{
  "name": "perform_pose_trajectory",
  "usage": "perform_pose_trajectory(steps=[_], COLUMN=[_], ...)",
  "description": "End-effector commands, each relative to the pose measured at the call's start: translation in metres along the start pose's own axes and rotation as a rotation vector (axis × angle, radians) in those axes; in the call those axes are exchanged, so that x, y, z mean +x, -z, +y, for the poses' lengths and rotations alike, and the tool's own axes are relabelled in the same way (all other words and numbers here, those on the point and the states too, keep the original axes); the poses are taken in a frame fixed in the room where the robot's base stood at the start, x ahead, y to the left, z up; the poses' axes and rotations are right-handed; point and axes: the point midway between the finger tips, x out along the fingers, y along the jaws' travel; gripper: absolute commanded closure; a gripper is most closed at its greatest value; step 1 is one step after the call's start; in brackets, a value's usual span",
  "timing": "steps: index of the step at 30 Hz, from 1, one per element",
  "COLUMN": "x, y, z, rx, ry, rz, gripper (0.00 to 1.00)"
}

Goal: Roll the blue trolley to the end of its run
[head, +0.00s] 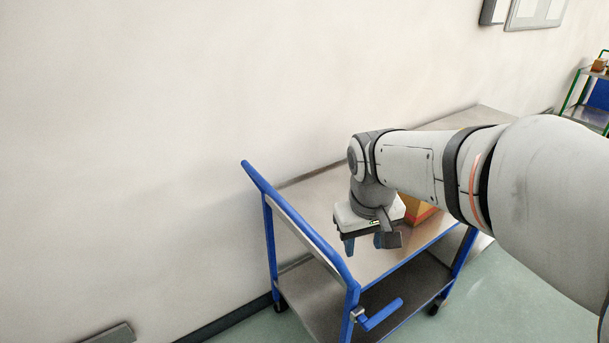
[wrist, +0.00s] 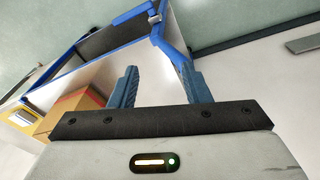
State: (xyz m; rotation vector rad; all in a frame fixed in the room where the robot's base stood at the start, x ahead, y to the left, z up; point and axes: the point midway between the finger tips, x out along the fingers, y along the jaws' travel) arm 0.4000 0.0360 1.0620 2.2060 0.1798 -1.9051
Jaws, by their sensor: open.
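The blue trolley (head: 300,222) stands along the wall in the head view, with a blue frame and grey shelves. Its raised push bar runs along its left end, and a short blue handle (head: 382,314) sticks out low at its near corner. My gripper (head: 363,244) is over the top shelf, pointing down, open and empty. In the wrist view the fingers (wrist: 155,88) are apart, and the blue bar (wrist: 170,42) shows beyond their tips. I cannot tell whether a finger touches the bar. My arm hides part of the trolley's right side.
A cardboard box (head: 420,209) sits on the top shelf behind my gripper, and shows at left in the wrist view (wrist: 75,112). The wall is close behind the trolley. A green-framed cart (head: 590,112) stands far right. Green floor (head: 500,285) is open at right.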

Motion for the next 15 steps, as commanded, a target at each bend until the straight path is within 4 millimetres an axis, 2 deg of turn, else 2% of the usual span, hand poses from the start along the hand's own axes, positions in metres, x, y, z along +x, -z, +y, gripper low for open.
perform_pose_trajectory(steps=[1,6,9,12,15], x=[-0.003,0.002,0.007,0.012,0.016], y=[0.026,0.091,0.118,0.133,0.141], z=[-0.011,-0.045,-0.063,-0.077,-0.084], rx=[-0.060,-0.219,-0.286,-0.329,-0.352], ry=[-0.009,-0.045,-0.064,-0.076,-0.083], rz=[-0.018,-0.057,-0.071,-0.080,-0.085], gripper=[0.57,0.57,0.57,0.57,0.57])
